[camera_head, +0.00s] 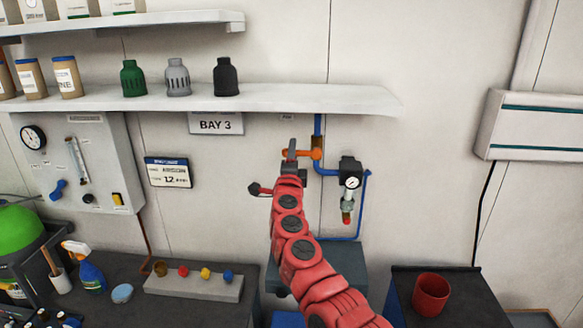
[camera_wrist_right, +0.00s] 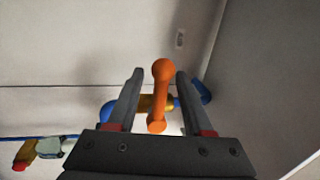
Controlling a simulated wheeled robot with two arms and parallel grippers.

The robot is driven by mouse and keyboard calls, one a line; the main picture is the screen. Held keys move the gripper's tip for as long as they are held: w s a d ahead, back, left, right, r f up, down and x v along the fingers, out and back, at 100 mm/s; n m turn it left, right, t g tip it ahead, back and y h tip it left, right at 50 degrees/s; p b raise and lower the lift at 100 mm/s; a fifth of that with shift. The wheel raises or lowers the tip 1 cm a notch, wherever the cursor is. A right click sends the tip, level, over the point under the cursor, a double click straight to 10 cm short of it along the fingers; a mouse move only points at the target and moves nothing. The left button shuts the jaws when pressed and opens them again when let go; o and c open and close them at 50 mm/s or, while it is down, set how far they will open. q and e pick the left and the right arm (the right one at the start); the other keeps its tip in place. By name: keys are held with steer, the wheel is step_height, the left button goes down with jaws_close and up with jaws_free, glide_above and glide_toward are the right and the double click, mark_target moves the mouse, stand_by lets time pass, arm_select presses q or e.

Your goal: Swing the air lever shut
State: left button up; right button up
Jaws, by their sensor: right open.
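The orange air lever (camera_head: 301,154) sits on a blue pipe (camera_head: 318,128) on the back wall, below the shelf. In the head view it sticks out to the left of the pipe, roughly level, partly hidden by my right gripper (camera_head: 291,152). In the right wrist view the lever (camera_wrist_right: 160,92) stands between the two spread fingers of my right gripper (camera_wrist_right: 159,76), with a visible gap on each side. A brass valve body (camera_wrist_right: 152,103) and blue pipe show behind it. My left gripper is in neither view.
A pressure regulator with gauge (camera_head: 351,182) hangs just right of the lever. The white shelf (camera_head: 300,99) runs above, with a BAY 3 sign (camera_head: 216,124) under it. A bench (camera_head: 130,310) and a dark cabinet with a red cup (camera_head: 431,294) stand below.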

steer(key=s+f+p, duration=0.3)
steer(key=s, duration=1.3)
steer(key=shift+s+f+p, duration=0.2)
steer(key=shift+s+p, duration=0.15)
steer(key=shift+s, duration=0.05)
